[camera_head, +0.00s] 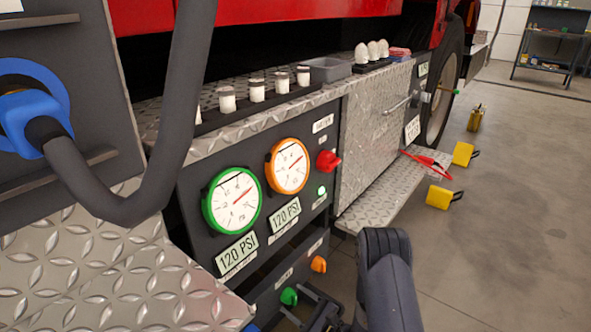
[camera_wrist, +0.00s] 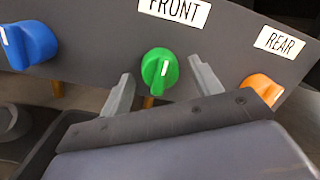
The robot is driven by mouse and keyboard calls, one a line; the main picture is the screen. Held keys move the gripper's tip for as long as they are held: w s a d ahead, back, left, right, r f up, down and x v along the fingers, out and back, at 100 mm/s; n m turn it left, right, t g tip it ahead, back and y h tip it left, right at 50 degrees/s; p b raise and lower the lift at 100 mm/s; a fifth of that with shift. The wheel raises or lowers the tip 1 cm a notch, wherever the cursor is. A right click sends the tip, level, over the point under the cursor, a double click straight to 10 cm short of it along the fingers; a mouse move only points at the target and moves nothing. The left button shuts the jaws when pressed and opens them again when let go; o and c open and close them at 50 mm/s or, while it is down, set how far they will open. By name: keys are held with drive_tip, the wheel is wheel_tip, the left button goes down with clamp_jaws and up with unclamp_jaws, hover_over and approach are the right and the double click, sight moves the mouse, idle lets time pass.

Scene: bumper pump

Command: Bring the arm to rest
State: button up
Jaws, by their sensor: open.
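My gripper (camera_head: 310,308) is low at the front of the pump panel, beside the green knob (camera_head: 289,296), with my dark arm rising to its right. In the wrist view my gripper (camera_wrist: 161,72) is open, its two grey fingers on either side of the green knob (camera_wrist: 160,70) under the label FRONT (camera_wrist: 174,9). I cannot tell whether the fingers touch the knob. The knob's white mark is near upright, slightly tilted.
The orange knob (camera_wrist: 262,88) sits right of the fingers under REAR; the blue knob (camera_wrist: 28,45) is left. Above are green-rimmed (camera_head: 232,201) and orange-rimmed (camera_head: 288,166) gauges, both labelled 120 PSI, and a red knob (camera_head: 328,161). A tread-plate step (camera_head: 385,190) juts out; open floor lies right.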

drive_tip(key=m+p, duration=0.1)
drive_tip(key=m, duration=0.1)
drive_tip(key=m+p, duration=0.1)
drive_tip(key=m, duration=0.1)
drive_tip(key=shift+r+m+h, duration=0.2)
drive_tip(key=shift+m+h, duration=0.1)
drive_tip(key=m+p, duration=0.2)
drive_tip(key=m, duration=0.1)
drive_tip(key=shift+m, duration=0.3)
drive_tip(key=m+p, duration=0.2)
drive_tip(key=m, duration=0.2)
drive_tip(key=shift+t+h, duration=0.3)
drive_tip(key=shift+h, duration=0.1)
drive_tip(key=shift+s+m+p, duration=0.1)
drive_tip(key=shift+m+p, duration=1.05)
drive_tip(key=shift+m, duration=0.75)
drive_tip(key=shift+f, duration=0.1)
